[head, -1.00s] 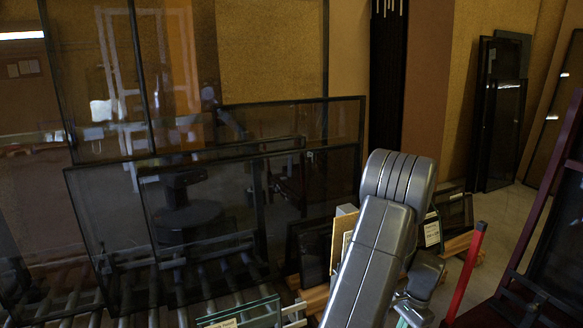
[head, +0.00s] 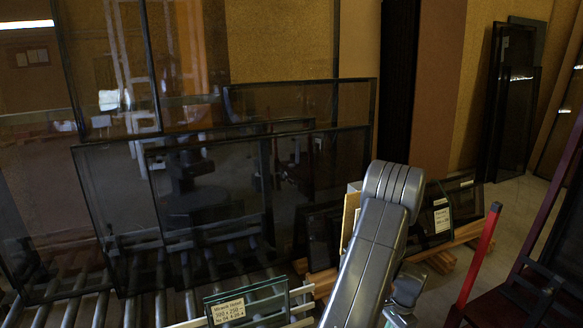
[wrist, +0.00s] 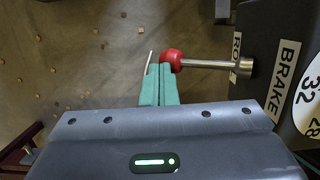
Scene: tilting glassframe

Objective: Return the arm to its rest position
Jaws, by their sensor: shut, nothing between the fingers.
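My gripper (wrist: 158,72) shows in the wrist view as two teal fingers pressed together, shut and empty. A red ball knob (wrist: 172,59) on a metal lever (wrist: 212,64) is right beside the fingertips on their right; I cannot tell whether they touch. The lever runs into a dark panel (wrist: 272,60) lettered BRAKE. In the head view my grey arm (head: 372,250) reaches up from the bottom centre and bends over at its top. The gripper's fingers are not clearly visible there.
Dark-framed glass panes (head: 210,200) lean over a roller bed (head: 190,275) at left. A small labelled glass sample (head: 265,305) stands close left of my arm. A red post (head: 478,258) rises to its right. Bare floor (head: 515,195) shows at the back right.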

